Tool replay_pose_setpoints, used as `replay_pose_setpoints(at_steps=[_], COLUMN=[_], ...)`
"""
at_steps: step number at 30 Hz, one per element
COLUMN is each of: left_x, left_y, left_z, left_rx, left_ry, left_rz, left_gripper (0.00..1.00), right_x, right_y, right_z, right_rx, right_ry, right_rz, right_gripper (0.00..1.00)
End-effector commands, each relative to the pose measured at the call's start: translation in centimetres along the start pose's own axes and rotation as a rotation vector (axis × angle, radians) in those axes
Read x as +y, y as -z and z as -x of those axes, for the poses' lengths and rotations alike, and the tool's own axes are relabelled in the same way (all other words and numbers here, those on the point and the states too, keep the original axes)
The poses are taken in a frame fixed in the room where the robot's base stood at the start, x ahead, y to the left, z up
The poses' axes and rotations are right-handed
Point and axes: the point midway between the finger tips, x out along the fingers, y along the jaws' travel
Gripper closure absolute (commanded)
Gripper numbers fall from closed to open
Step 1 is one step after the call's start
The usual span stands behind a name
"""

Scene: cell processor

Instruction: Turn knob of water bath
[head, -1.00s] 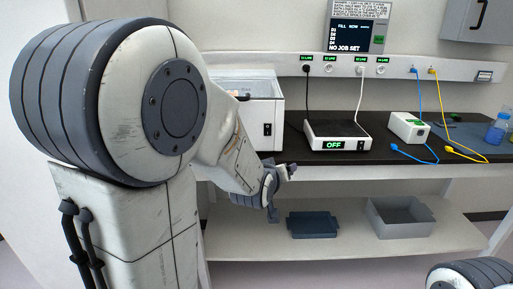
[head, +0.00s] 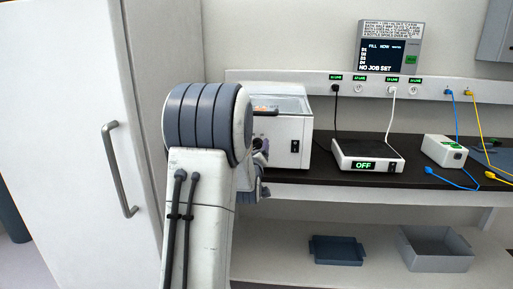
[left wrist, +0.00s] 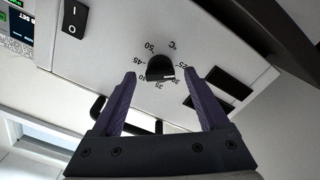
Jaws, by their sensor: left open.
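The water bath (head: 292,130) is a white box with a clear lid on the bench, partly hidden behind my left arm in the head view. In the left wrist view its panel shows the black knob (left wrist: 160,67), ringed by temperature marks in °C. My left gripper (left wrist: 159,74) is open, with its purple fingertips on either side of the knob in the picture. I cannot tell whether they touch it. In the head view the gripper is mostly hidden by my arm. My right gripper is not in view.
A white device reading OFF (head: 366,155) stands right of the bath. A tall cabinet with a handle (head: 120,170) is at left. Trays (head: 337,250) lie on the lower shelf.

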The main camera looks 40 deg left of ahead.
Motion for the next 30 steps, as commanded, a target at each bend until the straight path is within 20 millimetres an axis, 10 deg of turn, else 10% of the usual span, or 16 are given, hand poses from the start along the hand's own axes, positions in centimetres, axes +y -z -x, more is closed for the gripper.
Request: replay_pose_setpoints(at_steps=[12, 19, 30], left_x=[-0.03, -0.01, -0.06], left_y=[-0.03, -0.02, -0.11], left_z=[-1.19, -1.17, -1.16], left_rx=[-0.001, 0.000, 0.000], left_ry=[0.000, 0.000, -0.001], left_rz=[0.000, 0.000, -0.054], left_gripper=[0.22, 1.00, 1.00], right_x=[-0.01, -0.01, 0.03], right_y=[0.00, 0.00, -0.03], right_z=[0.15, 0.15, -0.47], right_rx=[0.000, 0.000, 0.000], right_ry=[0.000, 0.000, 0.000], right_rz=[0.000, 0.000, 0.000], right_gripper=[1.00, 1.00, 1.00])
